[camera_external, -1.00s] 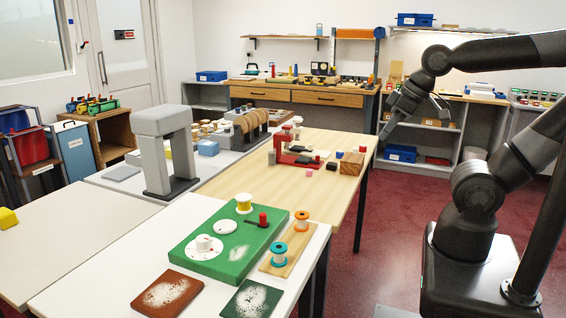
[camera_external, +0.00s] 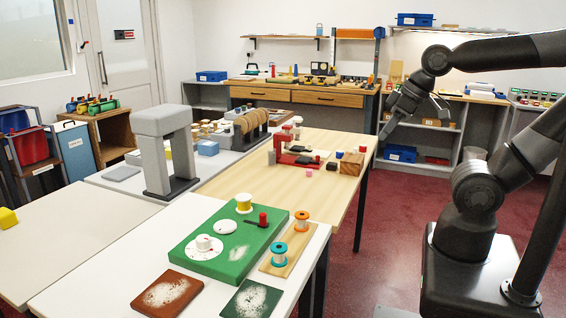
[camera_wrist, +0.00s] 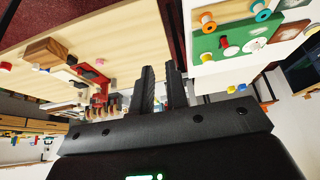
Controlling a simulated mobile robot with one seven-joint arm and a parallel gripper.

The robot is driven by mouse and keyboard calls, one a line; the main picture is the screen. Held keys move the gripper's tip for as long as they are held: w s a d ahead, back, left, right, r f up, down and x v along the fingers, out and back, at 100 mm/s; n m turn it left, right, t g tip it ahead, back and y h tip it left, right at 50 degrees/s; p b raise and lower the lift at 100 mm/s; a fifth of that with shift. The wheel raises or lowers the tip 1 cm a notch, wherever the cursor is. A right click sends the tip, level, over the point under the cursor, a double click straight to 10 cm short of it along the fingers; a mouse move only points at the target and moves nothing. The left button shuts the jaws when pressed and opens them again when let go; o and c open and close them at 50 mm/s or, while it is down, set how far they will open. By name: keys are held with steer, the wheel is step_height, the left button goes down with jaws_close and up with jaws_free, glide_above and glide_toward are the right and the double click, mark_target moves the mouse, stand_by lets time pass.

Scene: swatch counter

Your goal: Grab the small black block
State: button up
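A small black block (camera_external: 331,167) lies on the light wooden table (camera_external: 235,185), just left of a wooden block (camera_external: 350,163). A dark piece that appears to be it shows in the wrist view (camera_wrist: 71,60), beside the wooden block. A flatter black piece (camera_external: 305,160) lies by the red stand, so there is more than one dark thing there. My gripper (camera_external: 387,132) is in the air off the table's right side, apart from the block. In the wrist view its two fingers (camera_wrist: 159,68) stand apart with nothing between them.
A red stand (camera_external: 281,150), a pink cube (camera_external: 309,173) and a blue cube (camera_external: 339,154) are close to the block. A green board (camera_external: 185,250) with spools lies on the nearer white table. The wooden table's near part is clear.

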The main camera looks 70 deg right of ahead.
steer(key=o, duration=1.1)
steer(key=w+d+r+g+h, duration=0.1)
steer(key=w+d+r+g, duration=0.1)
steer(key=w+d, duration=0.8)
steer(key=g+y, duration=0.1)
steer(key=g, duration=0.3)
glide_above(331, 163)
step_height(331, 163, down, 20)
steer(key=f, duration=0.3)
steer(key=a+f, duration=0.1)
steer(key=f, duration=0.1)
steer(key=shift+s, duration=0.1)
steer(key=shift+d+f, duration=0.15)
steer(key=shift+f, duration=1.2)
steer(key=shift+d+f, duration=0.1)
steer(key=shift+f, duration=1.25)
